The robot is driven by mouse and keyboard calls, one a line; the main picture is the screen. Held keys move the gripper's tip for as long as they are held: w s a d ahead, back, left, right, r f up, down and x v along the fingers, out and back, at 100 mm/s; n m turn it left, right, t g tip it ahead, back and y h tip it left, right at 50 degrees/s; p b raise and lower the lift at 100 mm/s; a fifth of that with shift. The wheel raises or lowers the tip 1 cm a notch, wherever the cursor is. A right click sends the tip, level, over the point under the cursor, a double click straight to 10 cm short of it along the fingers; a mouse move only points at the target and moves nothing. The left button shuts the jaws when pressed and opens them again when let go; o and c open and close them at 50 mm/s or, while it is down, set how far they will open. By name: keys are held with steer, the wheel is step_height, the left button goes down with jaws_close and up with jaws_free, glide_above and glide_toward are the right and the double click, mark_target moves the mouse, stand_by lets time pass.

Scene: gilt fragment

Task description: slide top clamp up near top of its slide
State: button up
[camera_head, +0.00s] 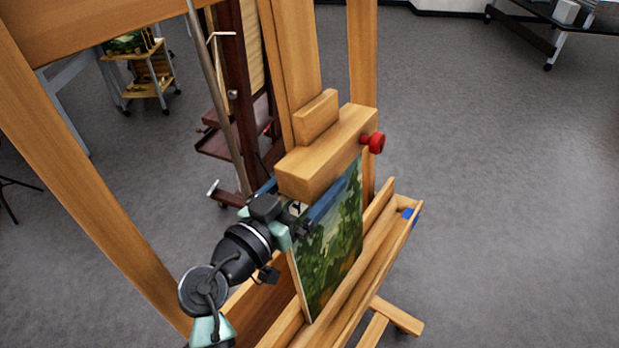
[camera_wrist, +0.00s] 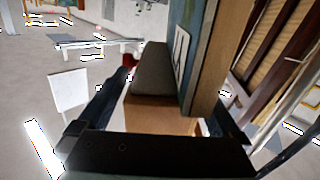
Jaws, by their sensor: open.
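The top clamp (camera_head: 322,160) is a light wooden block with a red knob (camera_head: 375,142) on its right end. It sits on the easel's upright slide (camera_head: 296,65), just above the top edge of a green landscape painting (camera_head: 335,245). My gripper (camera_head: 287,206) is at the lower left end of the clamp. In the wrist view my gripper (camera_wrist: 172,98) has its dark fingers apart, with a wooden block (camera_wrist: 155,115), likely the clamp's end, between them. The red knob (camera_wrist: 130,59) shows behind. I cannot tell whether the fingers touch the wood.
The easel tray (camera_head: 372,250) holds the painting's lower edge and has a blue patch at its far end. A tilted wooden beam (camera_head: 90,180) stands at left. A dark easel (camera_head: 240,110) stands behind. Grey floor (camera_head: 500,190) is clear at right.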

jaws_close()
steer(key=r+p, duration=0.1)
steer(key=r, duration=0.3)
steer(key=a+r+p, duration=0.1)
steer(key=r, duration=0.4)
steer(key=w+r+p, duration=0.1)
steer(key=r, duration=0.4)
steer(key=shift+w+a, duration=0.1)
steer(key=shift+a, duration=0.15)
steer(key=shift+c, duration=0.4)
jaws_free()
steer(key=shift+f, duration=0.1)
steer(key=shift+o, duration=0.4)
steer(key=shift+f, duration=0.2)
steer(key=b+v, duration=0.5)
steer(key=v, duration=0.8)
